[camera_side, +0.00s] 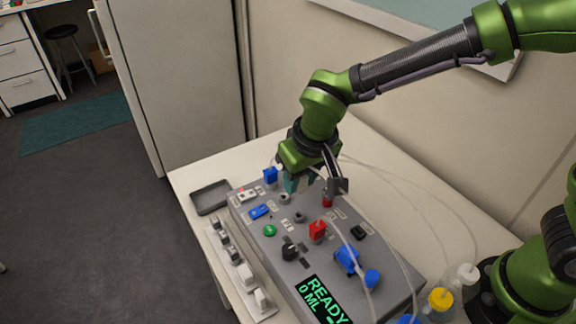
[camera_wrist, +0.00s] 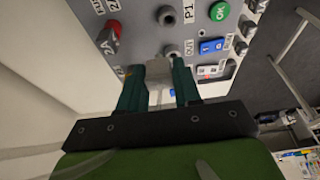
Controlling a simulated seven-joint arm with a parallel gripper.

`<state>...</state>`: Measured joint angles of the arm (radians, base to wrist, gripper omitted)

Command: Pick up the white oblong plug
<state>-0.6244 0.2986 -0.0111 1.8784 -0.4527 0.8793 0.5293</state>
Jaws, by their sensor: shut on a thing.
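My gripper (camera_side: 299,184) is over the back part of the grey control box, pointing down. The plug lies between the fingertips, close to the box's top face near the OUT label. I cannot tell whether it still touches the box. In the side view the plug is hidden by the fingers or too small to make out.
The grey control box (camera_side: 283,266) carries a green button (camera_side: 269,230), a red knob (camera_side: 318,230), blue fittings and thin hoses. A grey tray (camera_side: 210,197) and a white strip with several plugs (camera_side: 236,262) lie to its left. Capped bottles (camera_side: 441,301) stand at front right.

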